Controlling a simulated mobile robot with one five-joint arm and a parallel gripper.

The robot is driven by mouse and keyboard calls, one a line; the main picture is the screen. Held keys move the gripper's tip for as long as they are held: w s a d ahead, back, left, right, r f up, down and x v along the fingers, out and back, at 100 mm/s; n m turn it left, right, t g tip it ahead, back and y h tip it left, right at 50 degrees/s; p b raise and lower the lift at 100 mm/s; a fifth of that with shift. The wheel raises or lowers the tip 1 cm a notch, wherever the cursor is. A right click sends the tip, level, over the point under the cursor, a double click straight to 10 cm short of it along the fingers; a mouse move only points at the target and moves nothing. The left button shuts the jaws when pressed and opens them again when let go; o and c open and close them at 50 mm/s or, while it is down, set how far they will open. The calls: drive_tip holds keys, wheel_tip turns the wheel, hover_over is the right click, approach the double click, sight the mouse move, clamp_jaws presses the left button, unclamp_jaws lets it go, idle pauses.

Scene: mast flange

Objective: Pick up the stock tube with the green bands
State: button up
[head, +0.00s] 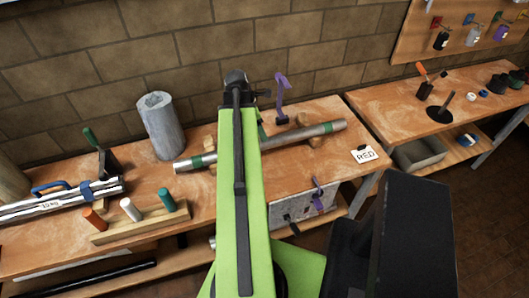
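The stock tube (300,136) is a long grey metal tube with green bands near its left and right ends. It lies slanted across the workbench (225,195), its right end farther back, and seems to rest on wooden blocks. My light green arm crosses in front of its middle and hides that part. A bit of green shows just right of the arm, but I cannot tell what it belongs to. My arm's dark far joint is above and beyond the tube. My gripper itself cannot be made out.
A grey cylinder (162,127) stands behind the tube's left end. A pegged wooden block (140,222) and bundled bars (62,197) lie left. A purple clamp (281,98) stands behind the tube. A second bench (415,95) adjoins at right.

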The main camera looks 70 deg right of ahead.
sight(265, 144)
drive_tip(key=b+x, duration=0.1)
drive_tip(key=x, duration=0.2)
drive_tip(key=shift+f+b, duration=0.1)
drive_tip(key=shift+b, duration=0.2)
drive_tip(key=b+x, duration=0.5)
drive_tip(key=shift+w+a+f, duration=0.1)
drive_tip(key=shift+f, duration=0.1)
drive_tip(key=shift+r, duration=0.2)
clamp_jaws()
